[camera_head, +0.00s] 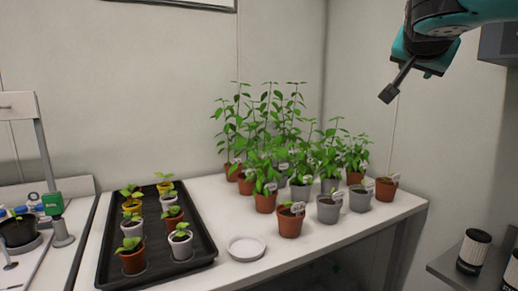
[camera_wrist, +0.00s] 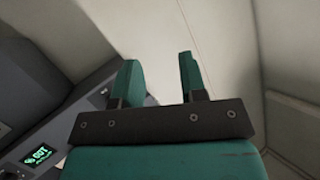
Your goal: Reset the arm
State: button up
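My gripper (camera_head: 396,84) is raised at the upper right in the head view, well above the table and to the right of the plants. In the wrist view my gripper (camera_wrist: 160,78) shows two green fingers set apart with a gap between them. The gap is empty; only pale wall shows through it. My gripper touches nothing in either view.
Several potted plants (camera_head: 290,222) stand on the white table (camera_head: 330,242). A black tray (camera_head: 105,262) with small seedlings and a white saucer (camera_head: 246,247) are on it too. A dark device with a green display (camera_wrist: 40,155) is at lower left in the wrist view.

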jog(key=s+a+f+n+g+y+p, duration=0.1)
jog(key=s+a+f+n+g+y, duration=0.15)
jog(key=a+f+n+y, duration=0.55)
jog(key=s+a+f+n+g+y+p, duration=0.1)
jog(key=s+a+f+n+g, duration=0.2)
jog(key=s, duration=0.5)
jog(key=s+a+f+n+g+y+p, duration=0.1)
jog(key=s+a+f+n+g, duration=0.2)
jog(key=s+a+f, duration=0.2)
jog(key=s+a+f+n+g+y+p, duration=0.1)
jog(key=s+a+f+n+g+y, duration=0.1)
jog(key=s+f, duration=0.7)
jog(key=s+a+n+g, duration=0.1)
jog(key=s+a, duration=0.1)
jog(key=s, duration=0.2)
jog(key=shift+s+a+f+n+g, duration=0.15)
jog(key=shift+a+f+n+g, duration=0.05)
jog(key=shift+a+n+g, duration=0.2)
